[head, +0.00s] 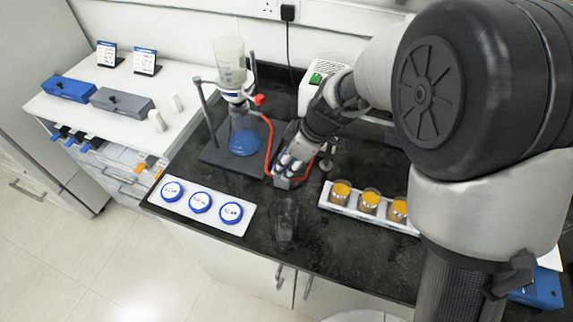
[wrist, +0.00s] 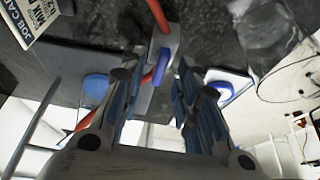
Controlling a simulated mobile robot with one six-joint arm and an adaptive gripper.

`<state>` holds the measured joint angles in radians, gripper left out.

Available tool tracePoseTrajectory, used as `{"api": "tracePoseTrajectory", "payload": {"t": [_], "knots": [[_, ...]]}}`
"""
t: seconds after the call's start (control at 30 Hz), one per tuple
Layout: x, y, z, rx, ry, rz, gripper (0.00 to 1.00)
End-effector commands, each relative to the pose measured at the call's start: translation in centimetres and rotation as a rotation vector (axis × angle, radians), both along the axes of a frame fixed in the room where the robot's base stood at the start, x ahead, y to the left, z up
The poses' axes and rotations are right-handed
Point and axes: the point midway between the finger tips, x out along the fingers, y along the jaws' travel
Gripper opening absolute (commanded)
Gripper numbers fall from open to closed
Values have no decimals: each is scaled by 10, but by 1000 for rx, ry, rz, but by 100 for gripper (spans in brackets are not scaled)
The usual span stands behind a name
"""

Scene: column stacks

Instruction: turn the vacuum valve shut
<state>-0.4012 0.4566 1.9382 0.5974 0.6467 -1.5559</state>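The vacuum valve is a small grey block (wrist: 166,42) with a blue lever (wrist: 162,66) and red hose attached, seen in the wrist view. In the head view my gripper (head: 284,172) reaches down over it and hides most of it. In the wrist view my gripper (wrist: 157,84) is open, with one finger on each side of the lever. Gaps show between the fingers and the lever; I cannot tell whether either touches it. The red hose (head: 268,140) loops from the filter flask (head: 242,138) toward the valve in the head view.
A clear glass (head: 284,220) stands in front of my gripper. A white tray of blue-lidded dishes (head: 236,231) lies at left; a rack with orange-topped jars (head: 345,206) is at right. The white pump (head: 325,70) stands behind. Dark bench between glass and rack is clear.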

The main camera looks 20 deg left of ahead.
Motion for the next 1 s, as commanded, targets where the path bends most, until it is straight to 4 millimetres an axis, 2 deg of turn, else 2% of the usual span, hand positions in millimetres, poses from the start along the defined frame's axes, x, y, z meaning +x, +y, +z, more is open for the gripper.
{"api": "tracePoseTrajectory", "payload": {"t": [0.33, 0.77, 1.0], "knots": [[0, 2, -4, 0, 0, 0, 30], [0, 2, -3, 0, 0, 0, 1], [0, 2, -3, 0, 0, 0, 0]]}}
